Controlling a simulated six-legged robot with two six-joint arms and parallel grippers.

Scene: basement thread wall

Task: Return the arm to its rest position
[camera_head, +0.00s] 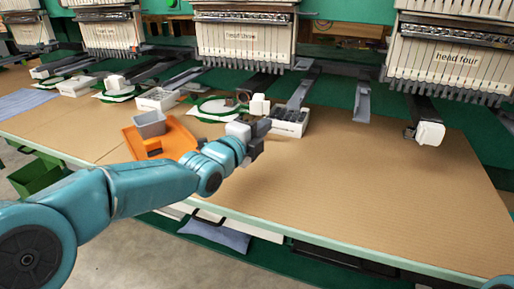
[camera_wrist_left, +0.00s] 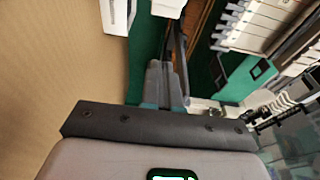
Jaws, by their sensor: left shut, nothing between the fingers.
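My left arm comes in from the left in the head view, stretched out over the brown tabletop (camera_head: 360,180). Its left gripper (camera_head: 264,128) is above the table, in front of a white tray with dark compartments (camera_head: 290,122). In the left wrist view the two grey fingers (camera_wrist_left: 164,82) are together, with nothing between them.
Embroidery heads, including head four (camera_head: 456,58), hang along the back. An orange tray (camera_head: 184,138) with a grey bin (camera_head: 150,124) lies behind my left arm. A green hoop with white cloth (camera_head: 214,108) is farther back. The table's right half is mostly clear.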

